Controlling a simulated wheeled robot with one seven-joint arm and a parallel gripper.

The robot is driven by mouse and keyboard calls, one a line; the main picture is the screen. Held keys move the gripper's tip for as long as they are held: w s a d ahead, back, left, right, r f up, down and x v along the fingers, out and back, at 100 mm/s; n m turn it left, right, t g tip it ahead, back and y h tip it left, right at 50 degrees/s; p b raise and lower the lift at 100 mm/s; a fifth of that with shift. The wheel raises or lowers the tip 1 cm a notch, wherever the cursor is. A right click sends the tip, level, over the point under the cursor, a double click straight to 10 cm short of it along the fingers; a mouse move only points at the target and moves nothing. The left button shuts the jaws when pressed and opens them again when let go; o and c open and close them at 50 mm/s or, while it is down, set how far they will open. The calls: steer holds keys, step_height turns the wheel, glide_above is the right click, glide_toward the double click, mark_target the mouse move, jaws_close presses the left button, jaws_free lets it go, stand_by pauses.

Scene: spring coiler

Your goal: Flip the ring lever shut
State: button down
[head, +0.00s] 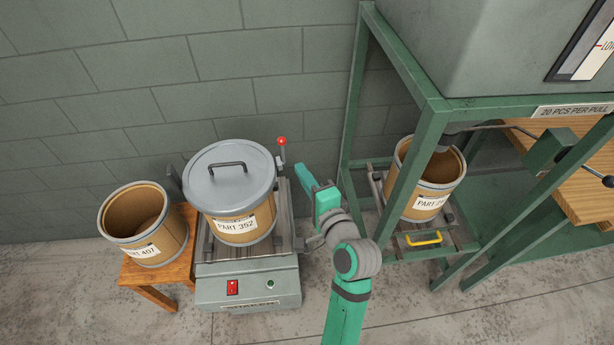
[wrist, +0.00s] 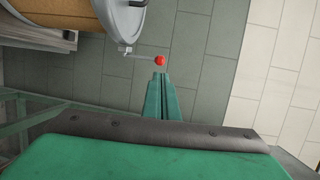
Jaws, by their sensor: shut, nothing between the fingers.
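The ring lever (head: 281,152) is a thin metal lever with a red ball knob at the right rim of the lidded drum labelled PART 352 (head: 236,226). In the head view it stands upright above the rim. In the wrist view the lever's red knob (wrist: 160,60) is just beyond my fingertips, and its rod sticks out sideways from the drum's clamp ring (wrist: 126,48). My gripper (wrist: 160,74) is shut and empty, apart from the knob. In the head view my gripper (head: 300,172) is right of the drum, partly hidden by my wrist.
The drum stands on a grey shaker machine (head: 247,286). An open drum labelled PART 407 (head: 144,226) sits on a wooden stool (head: 150,277) at the left. A green frame (head: 355,100) with another open drum (head: 430,187) stands to the right. The wall is close behind.

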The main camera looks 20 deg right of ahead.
glide_toward(284, 144)
steer(key=w, duration=0.5)
steer(key=shift+a+f, duration=0.1)
steer(key=shift+f, duration=0.1)
steer(key=shift+w+f, duration=0.1)
steer(key=shift+w, duration=0.55)
